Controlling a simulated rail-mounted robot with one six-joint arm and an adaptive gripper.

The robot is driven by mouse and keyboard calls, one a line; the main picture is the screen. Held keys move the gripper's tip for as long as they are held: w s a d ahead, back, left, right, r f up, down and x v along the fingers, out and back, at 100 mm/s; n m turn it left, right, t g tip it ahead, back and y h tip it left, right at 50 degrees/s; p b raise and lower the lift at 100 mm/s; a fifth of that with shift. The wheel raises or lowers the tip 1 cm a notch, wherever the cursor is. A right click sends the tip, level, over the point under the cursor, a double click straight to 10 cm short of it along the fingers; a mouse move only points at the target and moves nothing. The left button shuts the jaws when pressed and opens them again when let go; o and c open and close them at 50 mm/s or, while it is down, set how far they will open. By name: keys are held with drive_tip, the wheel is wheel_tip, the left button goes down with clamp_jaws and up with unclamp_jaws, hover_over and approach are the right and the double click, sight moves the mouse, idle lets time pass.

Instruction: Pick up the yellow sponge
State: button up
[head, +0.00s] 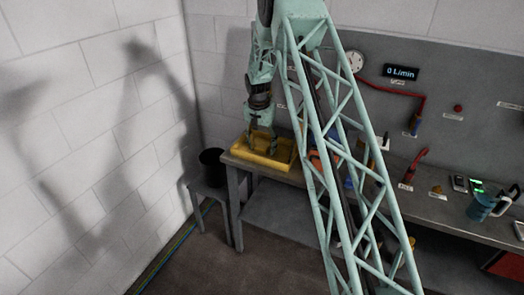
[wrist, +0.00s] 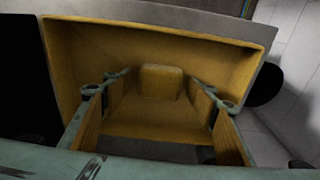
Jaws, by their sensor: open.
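The yellow sponge (wrist: 161,82) is a small rounded block lying inside a yellow tray (wrist: 257,62), between and a little beyond my fingers in the wrist view. The tray (head: 258,162) stands at the left end of the workbench in the head view. My gripper (wrist: 159,91) is open, with one finger on each side of the sponge's line and a clear gap to it on both sides. In the head view my gripper (head: 260,143) points down over the tray. The sponge is hard to make out there against the same yellow.
A black bucket (head: 211,160) sits on a stool (head: 208,190) left of the workbench (head: 440,208). Orange and blue items lie right of the tray, partly behind my arm. The white wall is close on the left.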

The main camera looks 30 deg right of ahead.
idle(0.6)
drive_tip(key=c, duration=0.9)
